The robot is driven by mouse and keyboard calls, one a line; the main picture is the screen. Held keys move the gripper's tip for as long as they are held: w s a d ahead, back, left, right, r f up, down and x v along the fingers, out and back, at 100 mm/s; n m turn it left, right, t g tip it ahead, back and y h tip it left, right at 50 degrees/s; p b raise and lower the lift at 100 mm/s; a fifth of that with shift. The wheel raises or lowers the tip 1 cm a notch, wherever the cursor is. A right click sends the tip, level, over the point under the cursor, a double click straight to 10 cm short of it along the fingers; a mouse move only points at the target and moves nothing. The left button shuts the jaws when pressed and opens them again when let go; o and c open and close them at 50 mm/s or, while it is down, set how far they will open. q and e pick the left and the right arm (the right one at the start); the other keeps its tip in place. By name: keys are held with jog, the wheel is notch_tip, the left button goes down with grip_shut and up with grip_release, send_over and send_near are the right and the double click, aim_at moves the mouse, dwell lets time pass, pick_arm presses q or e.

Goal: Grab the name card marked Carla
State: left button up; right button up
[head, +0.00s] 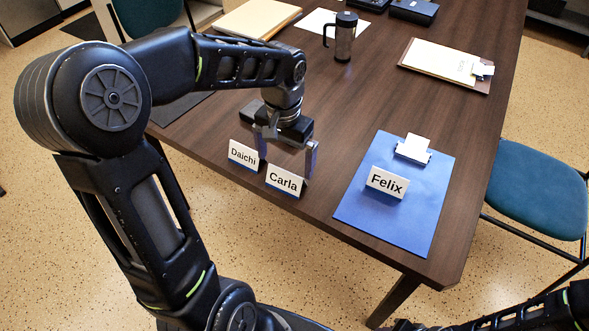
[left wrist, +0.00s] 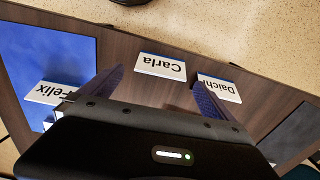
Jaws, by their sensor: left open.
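The name card marked Carla (head: 285,181) stands near the front edge of the dark wooden table, and it also shows in the left wrist view (left wrist: 161,67). My left gripper (head: 287,163) is open above the table, just behind the Carla card, with its fingers pointing down. In the left wrist view its two fingers (left wrist: 152,88) spread toward the card, which lies beyond and between the tips. The gap between the fingers looks empty. The Daichi card (head: 243,155) stands close on the left, near the left finger. The Felix card (head: 387,183) stands to the right.
The Felix card is on a blue clipboard (head: 360,215) on the table (head: 372,105). A dark travel mug (head: 344,40), a brown clipboard (head: 448,62) and a folder (head: 255,17) are farther back. A blue chair (head: 540,190) stands at the right.

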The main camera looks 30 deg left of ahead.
aim_at(284, 179)
pick_arm(q)
jog(key=shift+s+r, duration=0.1)
jog(key=shift+s, duration=0.1)
jog(key=shift+f, duration=1.35)
notch_tip(284, 179, down, 5)
jog(key=shift+a+f, duration=0.15)
jog(key=c, duration=1.1)
jog(key=shift+c, duration=0.2)
